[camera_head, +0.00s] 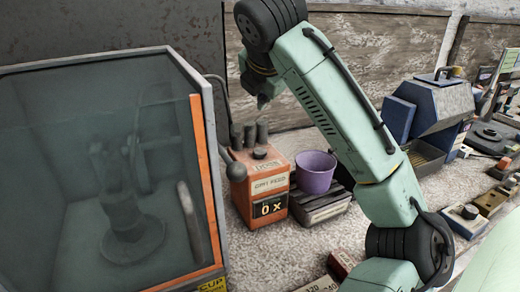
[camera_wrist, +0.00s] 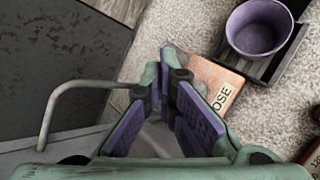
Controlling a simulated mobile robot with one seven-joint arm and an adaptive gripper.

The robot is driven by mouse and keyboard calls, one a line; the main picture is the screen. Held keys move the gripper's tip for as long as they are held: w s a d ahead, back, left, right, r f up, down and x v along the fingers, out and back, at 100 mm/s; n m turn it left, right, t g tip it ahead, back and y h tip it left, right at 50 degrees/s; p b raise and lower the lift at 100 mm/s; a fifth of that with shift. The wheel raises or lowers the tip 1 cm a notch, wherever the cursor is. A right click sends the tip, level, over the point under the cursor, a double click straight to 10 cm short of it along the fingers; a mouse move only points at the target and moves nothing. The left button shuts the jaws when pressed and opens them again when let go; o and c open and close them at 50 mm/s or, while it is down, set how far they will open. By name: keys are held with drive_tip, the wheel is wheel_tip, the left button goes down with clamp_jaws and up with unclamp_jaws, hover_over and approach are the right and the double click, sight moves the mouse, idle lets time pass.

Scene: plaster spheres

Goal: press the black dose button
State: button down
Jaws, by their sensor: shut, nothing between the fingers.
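The orange dose box (camera_head: 258,190) stands left of centre in the head view, with printed labels and a "0 x" panel on its front. The black dose button (camera_head: 259,153) sits on its top. My gripper (camera_head: 262,102) is above the box, pointing down, clear of the button. In the wrist view the box (camera_wrist: 222,82) shows its top with part of the "DOSE" label beyond my gripper (camera_wrist: 170,62). The fingers with purple pads are shut and empty. The button is hidden behind them in that view.
A purple cup (camera_head: 315,172) sits on a dark stand (camera_head: 320,207) right of the box. A glass-fronted cabinet (camera_head: 100,170) with an orange edge is close on the left. A blue-grey machine (camera_head: 430,110) stands at right.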

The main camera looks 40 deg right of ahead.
drive_tip(key=b, duration=0.7)
hover_over(264, 151)
wheel_tip(264, 151, down, 8)
drive_tip(key=shift+f, duration=0.45)
idle(0.8)
drive_tip(key=shift+f+b, duration=0.35)
drive_tip(key=shift+f, duration=0.05)
drive_tip(key=shift+f+b, duration=0.3)
drive_tip(key=shift+f, duration=0.25)
idle(0.5)
idle(0.3)
drive_tip(key=shift+r+p, duration=0.95)
drive_tip(key=shift+r, duration=0.05)
